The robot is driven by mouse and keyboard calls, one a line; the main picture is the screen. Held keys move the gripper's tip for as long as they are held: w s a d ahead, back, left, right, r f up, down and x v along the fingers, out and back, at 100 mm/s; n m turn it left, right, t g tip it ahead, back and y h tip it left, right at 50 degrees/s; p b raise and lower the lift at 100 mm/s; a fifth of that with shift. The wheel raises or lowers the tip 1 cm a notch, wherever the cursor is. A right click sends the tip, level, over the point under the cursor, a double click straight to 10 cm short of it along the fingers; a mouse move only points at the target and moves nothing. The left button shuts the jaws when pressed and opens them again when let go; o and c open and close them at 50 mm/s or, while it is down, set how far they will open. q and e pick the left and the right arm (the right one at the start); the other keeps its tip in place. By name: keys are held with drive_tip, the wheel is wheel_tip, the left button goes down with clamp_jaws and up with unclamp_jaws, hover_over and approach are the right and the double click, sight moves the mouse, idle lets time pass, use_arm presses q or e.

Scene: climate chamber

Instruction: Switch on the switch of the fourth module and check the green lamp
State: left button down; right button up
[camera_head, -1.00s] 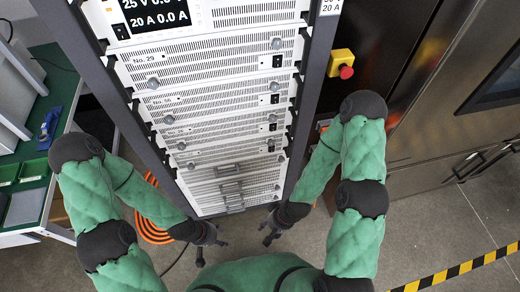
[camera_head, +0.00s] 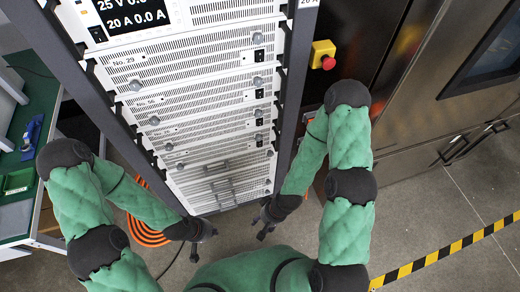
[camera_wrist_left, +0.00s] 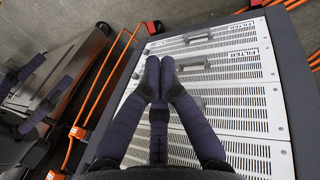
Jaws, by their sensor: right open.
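In the head view the rack of white modules (camera_head: 205,80) stands ahead of me. Dark switches sit down its right side; the lowest one (camera_head: 259,141) is on the fourth labelled module down (camera_head: 215,142). Its position is too small to read. I see no lit green lamp. My right gripper (camera_head: 259,230) is open and empty right of the rack's foot.
A yellow box with a red button (camera_head: 323,55) is right of the rack. A steel cabinet (camera_head: 440,120) stands further right. An orange cable coil (camera_head: 145,232) lies on the floor at left. A green-topped bench (camera_head: 50,85) is far left. Striped tape (camera_head: 450,248) crosses the floor.

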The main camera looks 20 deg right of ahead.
sight(260, 145)
use_arm(q)
drive_tip(key=w+d+r+m+t+h+p, duration=0.2)
drive_tip(key=w+d+r+m+t, duration=0.3)
drive_tip(key=w+d+m, duration=0.65)
drive_tip(key=s+d+r+m+t+h+p, duration=0.1)
drive_tip(key=d+r+m+t+h, duration=0.4)
drive_tip(key=r+m, duration=0.5)
drive_tip(key=s+m+t, duration=0.1)
drive_tip(key=m, duration=0.3)
drive_tip(key=shift+s+d+r+m+h+p, duration=0.2)
drive_tip(key=shift+d+m+h+p, duration=0.1)
drive_tip(key=shift+m+p, duration=0.1)
drive_tip(key=w+a+b+x, duration=0.2)
drive_tip(key=x, duration=1)
drive_tip(key=shift+w+d+b, duration=0.25)
drive_tip(key=shift+b, duration=0.15)
drive_tip(key=shift+f, duration=0.15)
